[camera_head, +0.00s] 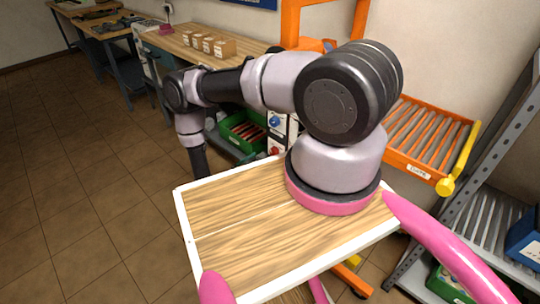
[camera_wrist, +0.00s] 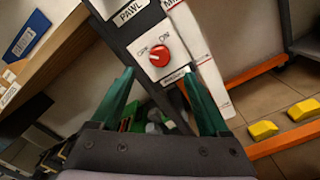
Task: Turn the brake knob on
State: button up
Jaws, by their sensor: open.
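The red brake knob (camera_wrist: 159,55) sits on a white plate on a dark upright panel in the wrist view. Small markings stand either side of it; the right one looks like ON. I cannot surely tell which way the knob points. The plate's lower label is too small to read. My gripper (camera_wrist: 160,98) is open, its green fingers apart and empty. The knob shows beyond the fingertips, between their lines, and the fingers do not appear to touch it. In the head view the red knob (camera_head: 275,151) sits below a blue knob (camera_head: 274,121); my gripper is hidden there.
A PAWL label (camera_wrist: 131,11) is above the knob. An orange rail and yellow blocks (camera_wrist: 263,130) lie right. A wooden bench (camera_head: 190,45) with small boxes stands behind, a green bin (camera_head: 240,130) beside the panel. An orange roller rack (camera_head: 430,135) and grey shelving are right. Floor at left is clear.

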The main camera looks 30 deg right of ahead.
aim_at(272, 153)
jog(key=x, duration=0.8)
jog(key=shift+w+d, duration=0.15)
jog(key=shift+d, duration=0.2)
grip_shut()
